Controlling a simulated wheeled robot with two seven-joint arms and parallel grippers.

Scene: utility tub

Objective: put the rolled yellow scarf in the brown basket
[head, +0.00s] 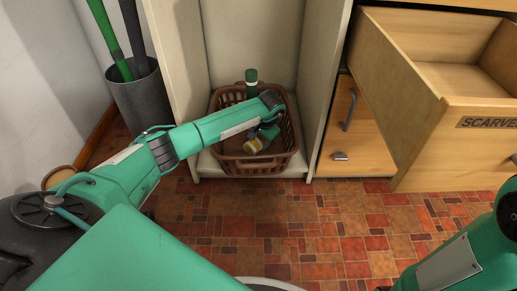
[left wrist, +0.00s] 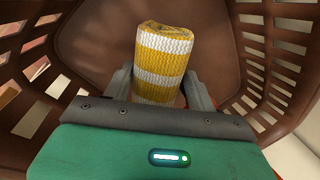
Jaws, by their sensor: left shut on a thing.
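The brown basket (head: 226,164) stands on the floor of an open cubby in the head view; its slatted walls (left wrist: 255,48) surround the left wrist view. My left gripper (head: 258,144) reaches down inside the basket. In the left wrist view, my left gripper (left wrist: 162,90) is shut on the rolled scarf (left wrist: 164,48), which has yellow and white stripes. My right gripper is out of view.
An open wooden drawer (head: 400,70) labelled SCARVES juts out at the right, looking empty where visible. A closed cabinet door (head: 345,125) is below it. A dark bin (head: 142,100) with umbrellas stands left of the cubby. The tiled floor (head: 270,235) in front is clear.

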